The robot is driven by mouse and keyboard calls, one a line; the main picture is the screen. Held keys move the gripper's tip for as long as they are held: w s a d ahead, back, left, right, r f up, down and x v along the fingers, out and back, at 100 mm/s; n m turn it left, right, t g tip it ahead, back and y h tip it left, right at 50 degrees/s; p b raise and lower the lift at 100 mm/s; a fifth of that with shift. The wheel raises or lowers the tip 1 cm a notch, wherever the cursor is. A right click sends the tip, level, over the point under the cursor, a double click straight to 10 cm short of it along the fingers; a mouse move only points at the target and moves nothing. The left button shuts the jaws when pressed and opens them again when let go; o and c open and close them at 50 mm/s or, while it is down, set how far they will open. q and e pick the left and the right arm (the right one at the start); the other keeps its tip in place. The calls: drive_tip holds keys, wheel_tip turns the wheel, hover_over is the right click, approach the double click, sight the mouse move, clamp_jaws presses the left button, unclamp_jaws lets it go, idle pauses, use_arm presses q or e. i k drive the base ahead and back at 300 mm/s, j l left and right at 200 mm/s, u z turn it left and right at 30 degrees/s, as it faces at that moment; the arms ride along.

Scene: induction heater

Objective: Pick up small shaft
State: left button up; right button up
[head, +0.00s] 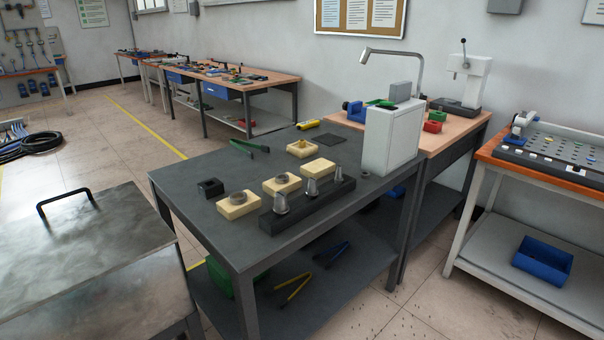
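Three grey metal tapered shafts stand upright in a row on a long black holder (270,225) on the dark workbench. The front left shaft (281,203) looks largest, the middle shaft (311,188) is a little smaller, and the back right shaft (338,174) looks smallest and slimmest. Distance may account for some of this difference. Neither of my grippers is in the head view.
Pale blocks (232,212) stand behind the holder, two bearing metal rings (282,179). A small black block (210,188), green-handled tongs (250,146) and a white heater cabinet (390,140) share the bench (190,215). A metal-topped cabinet (80,250) stands left, across a gap.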

sight(338, 179)
drive_tip(key=i+l+u, duration=0.25)
drive_tip(key=u, duration=0.15)
drive_tip(key=i+l+u, duration=0.2)
drive_tip(key=l+u, duration=0.25)
